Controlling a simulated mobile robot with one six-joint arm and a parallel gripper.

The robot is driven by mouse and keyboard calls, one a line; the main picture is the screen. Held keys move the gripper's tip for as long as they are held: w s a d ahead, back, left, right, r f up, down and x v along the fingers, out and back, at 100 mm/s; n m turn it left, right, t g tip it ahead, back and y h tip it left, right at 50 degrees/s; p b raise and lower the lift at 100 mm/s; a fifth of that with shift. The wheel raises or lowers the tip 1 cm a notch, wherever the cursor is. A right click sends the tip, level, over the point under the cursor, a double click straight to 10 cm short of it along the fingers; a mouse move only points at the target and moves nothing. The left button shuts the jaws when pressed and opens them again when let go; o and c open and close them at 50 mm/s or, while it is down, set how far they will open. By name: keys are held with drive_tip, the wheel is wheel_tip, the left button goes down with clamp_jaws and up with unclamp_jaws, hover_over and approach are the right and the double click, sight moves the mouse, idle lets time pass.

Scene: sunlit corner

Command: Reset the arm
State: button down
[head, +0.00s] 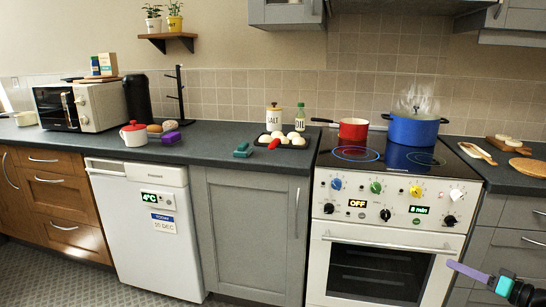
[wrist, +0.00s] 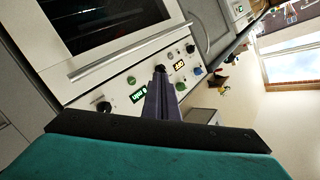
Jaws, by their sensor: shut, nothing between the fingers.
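My gripper (head: 456,267) shows at the lower right of the head view, in front of the white oven (head: 330,230), with its purple fingers pointing left. In the wrist view my gripper (wrist: 160,72) is shut, its two fingers together with nothing between them. The fingertips overlap the oven's control panel (wrist: 120,88) in that view. I cannot tell the exact gap to the oven. Most of my arm is outside the head view.
A steaming blue pot (head: 412,130) and a red saucepan (head: 353,130) stand on the stove. A tray (head: 262,141) of pale round items, a salt jar (head: 273,117) and an oil bottle (head: 300,118) are on the counter. The floor (head: 60,275) at left is clear.

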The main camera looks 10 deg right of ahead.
drive_tip(key=w+a+f+n+g+y+p, duration=0.1)
drive_tip(key=w+a+f+y+p, duration=0.1)
drive_tip(key=w+a, duration=0.35)
drive_tip(key=w+a+f+n+g+y+p, duration=0.1)
drive_tip(key=w+a+p, duration=0.1)
drive_tip(key=a, duration=0.7)
drive_tip(key=w+a+f+g+y+p, duration=0.1)
drive_tip(key=w+a+f+y+p, duration=0.15)
drive_tip(key=a, duration=0.45)
drive_tip(key=s+a+f+n+g+p, duration=0.1)
drive_tip(key=a+f+g+p, duration=0.4)
drive_tip(key=a, duration=0.7)
drive_tip(key=s+a+f+n+g, duration=0.1)
drive_tip(key=s+a+f+g, duration=0.15)
drive_tip(key=a+f, duration=0.6)
drive_tip(key=s+a+f+n+g+h+p, duration=0.1)
drive_tip(key=s+a+f+g+h+p, duration=0.25)
drive_tip(key=s+a, duration=0.5)
drive_tip(key=s+a+f+n+g+p, duration=0.1)
drive_tip(key=s+a+f+g+p, duration=0.1)
drive_tip(key=s+a+f+g, duration=0.6)
drive_tip(key=s+d+f+t+h+p, duration=0.15)
drive_tip(key=s+d+h, duration=0.35)
drive_tip(key=s, duration=0.7)
drive_tip(key=d+f+m+h, duration=0.2)
drive_tip(key=d+m+h, duration=0.1)
drive_tip(key=d, duration=0.3)
drive_tip(key=shift+s+d, duration=0.15)
drive_tip(key=shift+d, duration=0.2)
